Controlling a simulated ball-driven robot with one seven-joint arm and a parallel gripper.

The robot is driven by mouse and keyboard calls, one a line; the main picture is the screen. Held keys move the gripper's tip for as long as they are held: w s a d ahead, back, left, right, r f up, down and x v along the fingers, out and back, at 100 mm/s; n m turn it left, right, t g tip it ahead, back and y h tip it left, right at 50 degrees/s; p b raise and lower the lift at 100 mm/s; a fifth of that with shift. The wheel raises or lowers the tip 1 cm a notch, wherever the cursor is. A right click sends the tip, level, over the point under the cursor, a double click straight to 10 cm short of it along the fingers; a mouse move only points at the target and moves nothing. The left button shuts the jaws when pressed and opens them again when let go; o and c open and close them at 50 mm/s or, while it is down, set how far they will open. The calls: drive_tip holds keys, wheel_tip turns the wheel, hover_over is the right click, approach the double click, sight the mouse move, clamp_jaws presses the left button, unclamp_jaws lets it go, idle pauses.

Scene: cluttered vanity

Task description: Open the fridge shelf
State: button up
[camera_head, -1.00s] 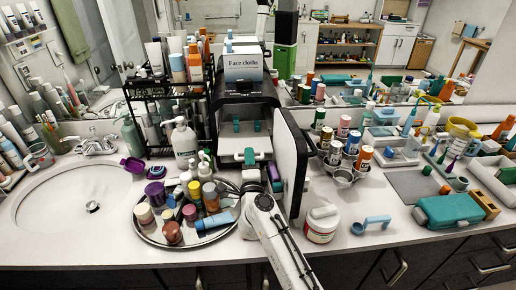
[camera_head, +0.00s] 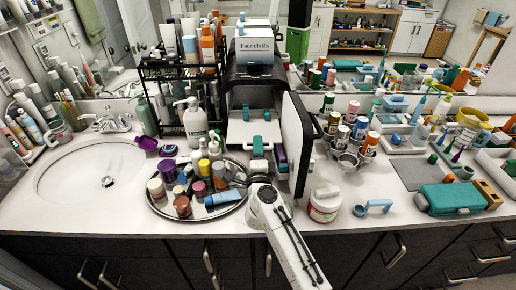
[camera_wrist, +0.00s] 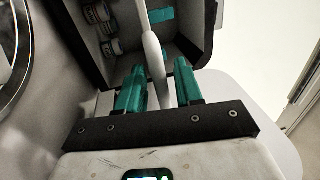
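The small black fridge (camera_head: 232,82) stands at the back of the counter, left of the middle of the head view. Its door (camera_head: 297,147) is swung open to the right. A pale shelf (camera_head: 238,130) with teal pieces shows inside. My gripper (camera_head: 259,148) is at the front of the fridge opening, left of the door. In the wrist view, the two teal fingers (camera_wrist: 160,88) are apart.
A round tray (camera_head: 168,211) crowded with bottles and jars is close left of my arm. A white jar (camera_head: 324,204) stands to the right, and a teal case (camera_head: 452,198) farther right. The sink (camera_head: 75,175) is at the left. A face cloths box (camera_head: 254,46) sits on the fridge.

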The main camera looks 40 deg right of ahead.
drive_tip(key=shift+s, duration=0.1)
drive_tip(key=v, duration=1)
drive_tip(key=shift+s+a, duration=0.25)
